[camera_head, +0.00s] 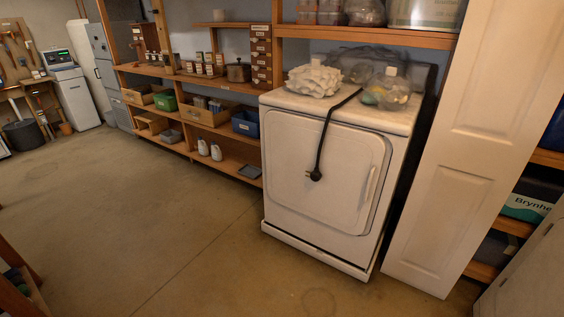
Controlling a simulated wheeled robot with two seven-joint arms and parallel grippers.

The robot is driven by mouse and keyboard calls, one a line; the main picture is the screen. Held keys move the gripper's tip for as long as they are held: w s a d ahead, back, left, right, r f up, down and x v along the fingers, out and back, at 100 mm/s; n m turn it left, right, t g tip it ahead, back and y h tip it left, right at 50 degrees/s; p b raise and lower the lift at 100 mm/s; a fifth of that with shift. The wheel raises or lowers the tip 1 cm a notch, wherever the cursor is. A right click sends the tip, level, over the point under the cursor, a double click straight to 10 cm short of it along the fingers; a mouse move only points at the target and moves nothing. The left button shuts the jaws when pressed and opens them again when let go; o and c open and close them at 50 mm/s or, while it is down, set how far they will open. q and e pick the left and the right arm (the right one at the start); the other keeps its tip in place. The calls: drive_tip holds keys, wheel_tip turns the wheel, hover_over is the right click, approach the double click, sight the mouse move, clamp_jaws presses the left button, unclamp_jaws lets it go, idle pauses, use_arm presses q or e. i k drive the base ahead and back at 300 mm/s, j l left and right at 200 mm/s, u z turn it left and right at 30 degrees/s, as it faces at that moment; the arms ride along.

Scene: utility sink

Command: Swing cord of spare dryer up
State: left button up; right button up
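A white dryer (328,176) stands on the floor right of the middle, its front door closed. A black cord (324,133) runs from the dryer's top over the front edge and hangs down the door. Its plug end (315,174) hangs free about halfway down the front. A crumpled white cloth (314,80) lies on the dryer's top left, and clear bags or containers (389,92) lie on its top right. Neither of my grippers is in view.
Open floor (160,220) lies in front and to the left. Wooden shelves (215,139) with bins line the back wall. A white panel door (475,140) stands close to the dryer's right side. A wooden shelf (365,36) hangs above the dryer.

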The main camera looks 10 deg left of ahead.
sight(315, 176)
drive_tip(key=i+j+z, duration=0.1)
drive_tip(key=i, duration=0.4)
drive_tip(key=i+j+z, duration=0.15)
drive_tip(key=i+j, duration=0.2)
drive_tip(key=i, duration=0.15)
drive_tip(key=i+j+z, duration=0.1)
drive_tip(key=i+j, duration=0.25)
drive_tip(key=i, duration=0.1)
